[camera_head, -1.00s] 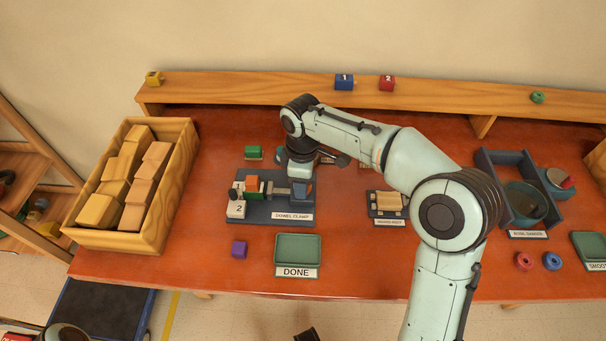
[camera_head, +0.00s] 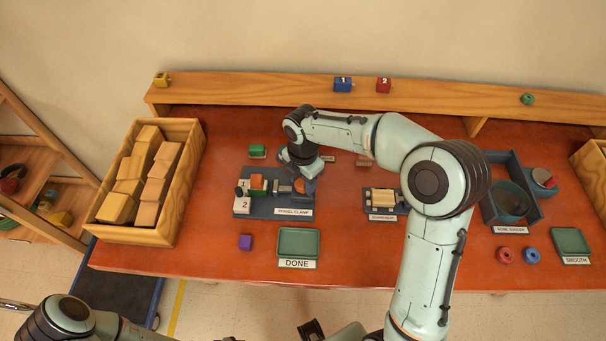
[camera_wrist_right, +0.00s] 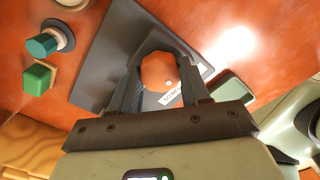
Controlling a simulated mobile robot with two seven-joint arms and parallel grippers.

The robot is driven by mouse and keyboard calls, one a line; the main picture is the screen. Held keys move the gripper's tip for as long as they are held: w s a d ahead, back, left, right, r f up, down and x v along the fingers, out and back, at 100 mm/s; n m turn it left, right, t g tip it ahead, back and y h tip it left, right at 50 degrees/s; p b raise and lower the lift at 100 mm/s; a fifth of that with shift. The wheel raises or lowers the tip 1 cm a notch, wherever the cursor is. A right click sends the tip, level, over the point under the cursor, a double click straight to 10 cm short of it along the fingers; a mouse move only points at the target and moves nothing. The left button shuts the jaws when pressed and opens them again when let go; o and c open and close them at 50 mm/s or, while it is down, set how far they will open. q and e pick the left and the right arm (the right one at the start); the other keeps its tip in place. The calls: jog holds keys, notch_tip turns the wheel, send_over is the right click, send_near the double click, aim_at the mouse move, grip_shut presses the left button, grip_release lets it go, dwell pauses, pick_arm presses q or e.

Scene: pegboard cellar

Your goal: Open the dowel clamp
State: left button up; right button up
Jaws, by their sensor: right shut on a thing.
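The dowel clamp (camera_head: 245,206) is a dark blue-grey fixture on the red-brown table, with a white "2" block at its left and a label on its front edge. A green piece and an orange piece sit in its left part. At its right end is an orange knob (camera_wrist_right: 158,71), which also shows in the head view (camera_head: 300,186). My right gripper (camera_wrist_right: 158,80) points down with its fingers on both sides of this knob, shut on it. Its fingertips are partly hidden in the head view. My left arm shows at the bottom left; its gripper is not clearly visible.
A wooden crate of blocks (camera_head: 178,213) stands left of the clamp. A green DONE tray (camera_head: 298,256) and a purple cube (camera_head: 246,242) lie in front. A green block (camera_head: 257,151) is behind it. Another fixture (camera_head: 383,212) stands to the right.

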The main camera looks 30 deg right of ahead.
aim_at(303, 182)
jog(key=shift+w+r+n+p, duration=0.15)
jog(key=shift+n+p, duration=0.1)
jog(key=shift+n, duration=0.25)
jog(key=shift+s+r+n+p, duration=0.1)
jog(key=shift+n+p, duration=0.15)
jog(key=shift+n, duration=0.25)
jog(key=n+p, duration=0.4)
jog(key=n, duration=0.4)
jog(key=shift+w, duration=0.1)
jog(key=n, duration=0.2)
jog(key=shift+f+n+p, duration=0.1)
jog(key=shift+n+p, duration=0.3)
pick_arm(q)
jog(key=w+r+t, duration=0.1)
jog(key=w+r, duration=0.6)
jog(key=r, duration=0.1)
pick_arm(e)
jog(key=n, duration=0.4)
pick_arm(q)
jog(key=shift+w, duration=0.1)
pick_arm(e)
jog(key=shift+n, duration=0.4)
jog(key=o, duration=1.1)
jog(key=shift+f, duration=0.1)
jog(key=shift+c, duration=0.2)
notch_tip(303, 182, up, 13)
jog(key=shift+r, duration=0.2)
